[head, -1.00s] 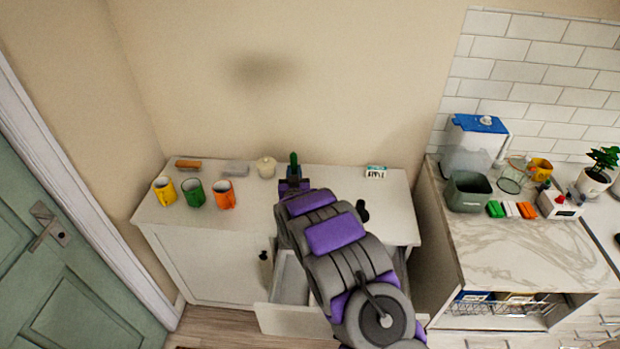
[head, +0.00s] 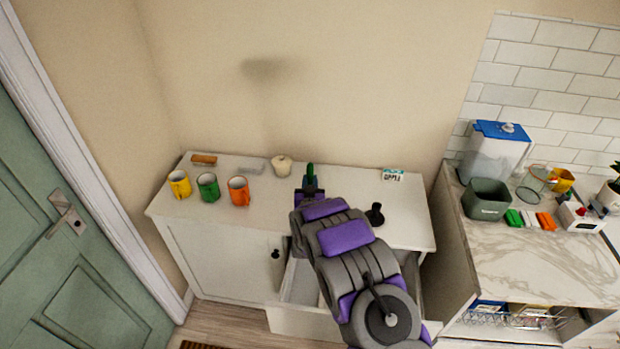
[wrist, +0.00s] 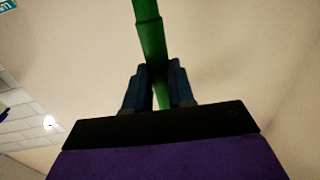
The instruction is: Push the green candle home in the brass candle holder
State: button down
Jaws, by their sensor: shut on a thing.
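My gripper (wrist: 160,90) is shut on the green candle (wrist: 151,40), which rises from between the dark fingers in the wrist view. In the head view the candle (head: 309,171) shows as a short upright green tip above my gripper (head: 311,188), over the back middle of the white cabinet top (head: 230,220). No brass candle holder can be made out; my gripper and arm cover the area just in front of and below the candle. I cannot tell whether the candle's lower end touches anything.
Yellow (head: 179,184), green (head: 208,187) and orange (head: 238,191) mugs stand left. A cream lidded pot (head: 281,166) stands left of my gripper. A dark knobbed item (head: 375,213) and a small card (head: 392,175) are right. An open drawer (head: 300,282) juts out below my arm.

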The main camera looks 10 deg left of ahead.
jog(key=shift+d+f, duration=0.25)
jog(key=shift+f, duration=0.35)
jog(key=shift+d, duration=0.9)
jog(key=shift+a, duration=0.1)
jog(key=shift+a, duration=0.2)
jog(key=shift+a, duration=0.15)
dwell(0.6)
jog(key=shift+f, duration=1.45)
